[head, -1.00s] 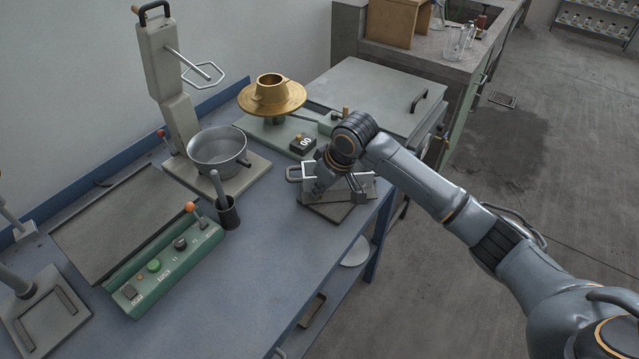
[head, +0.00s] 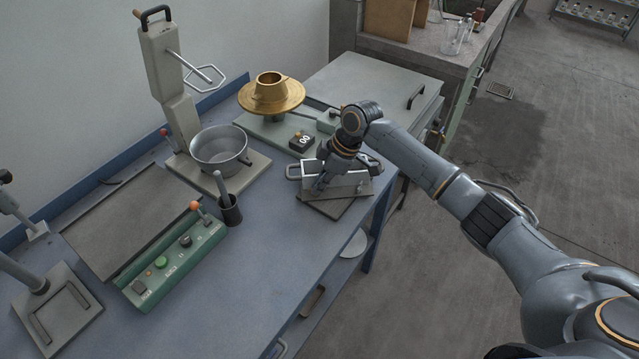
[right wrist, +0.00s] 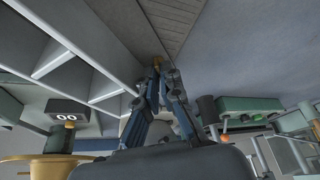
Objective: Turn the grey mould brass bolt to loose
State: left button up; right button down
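The grey mould (head: 350,186), an open box with bail handles, sits on a dark plate at the bench's right edge. It also shows in the right wrist view, with its thin walls and compartments (right wrist: 95,75) on the left. A small brass bolt (right wrist: 157,62) shows at the fingertips of my right gripper (right wrist: 161,74). The fingers are drawn close together at the bolt and seem shut on it. In the head view, my right gripper (head: 321,186) points down at the mould's near left part and hides the bolt. My left gripper is not seen clearly.
A brass flow table (head: 272,93) and black counter (head: 302,141) stand behind the mould. A grey bowl (head: 219,150) and dark cup (head: 229,210) are to its left. A green control box (head: 172,264) is nearer. The bench's front middle (head: 270,260) is clear.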

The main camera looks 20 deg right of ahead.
dwell(0.3)
jog(key=c, duration=1.8)
grip_release()
